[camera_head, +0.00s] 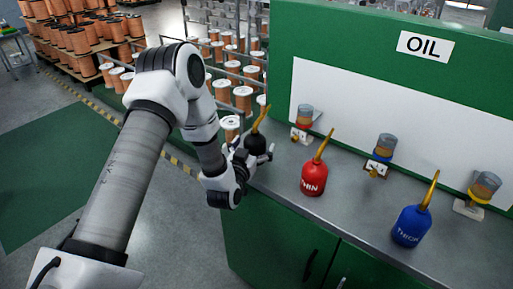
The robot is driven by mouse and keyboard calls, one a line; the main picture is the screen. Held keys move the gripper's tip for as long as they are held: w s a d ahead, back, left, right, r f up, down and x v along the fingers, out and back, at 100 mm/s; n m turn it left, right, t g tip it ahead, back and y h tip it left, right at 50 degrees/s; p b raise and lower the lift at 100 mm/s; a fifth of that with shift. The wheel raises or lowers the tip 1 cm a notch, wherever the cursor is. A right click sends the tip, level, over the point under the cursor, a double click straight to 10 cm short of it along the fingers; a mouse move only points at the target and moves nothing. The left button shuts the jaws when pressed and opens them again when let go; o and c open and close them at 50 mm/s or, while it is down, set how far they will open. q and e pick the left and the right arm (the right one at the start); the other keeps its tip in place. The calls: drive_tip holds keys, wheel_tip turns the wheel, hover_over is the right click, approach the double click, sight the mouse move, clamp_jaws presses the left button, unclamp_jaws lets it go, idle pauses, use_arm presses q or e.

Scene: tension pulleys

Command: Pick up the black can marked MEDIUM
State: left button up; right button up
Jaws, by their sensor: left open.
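A black oil can (256,143) with a gold spout stands at the left end of the grey counter. Its label is too small or hidden to read. My left gripper (262,160) is at the can, with its open fingers close around or beside the can's lower body; I cannot tell whether they touch it. The gripper hides part of the can's base. My right gripper does not show.
A red can (314,178) marked THIN and a blue can (411,226) marked THICK stand further right on the counter (350,215). Small oil cups stand behind them. A green panel with an OIL sign (425,46) rises at the back.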

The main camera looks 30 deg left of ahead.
use_arm(q)
drive_tip(key=shift+w+a+r, duration=0.1)
drive_tip(key=shift+w, duration=0.3)
drive_tip(key=c, duration=1.6)
